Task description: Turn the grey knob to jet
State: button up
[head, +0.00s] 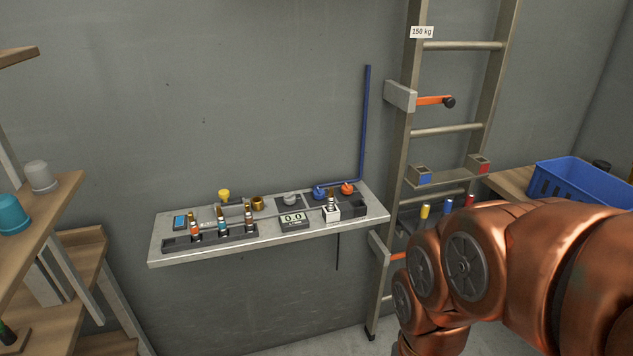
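The grey knob (291,198) sits on a dark base toward the back of the wall shelf (275,244), near its middle. Its markings are too small to read, so I cannot tell which setting it points to. A blue knob (319,193) and an orange knob (347,188) stand to its right. My copper-coloured arm fills the lower right of the head view, well to the right of the shelf. My gripper is not in view.
A counter reading 00 (292,219) stands in front of the grey knob. A dark rack (211,240) with several small bottles is at left. A ladder (398,165) stands right of the shelf. A blue crate (575,185) sits farther right. Wooden shelving (62,205) is at left.

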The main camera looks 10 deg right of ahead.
aim_at(287, 199)
jog(key=u, duration=0.25)
jog(key=i, duration=1)
jog(key=u, duration=0.75)
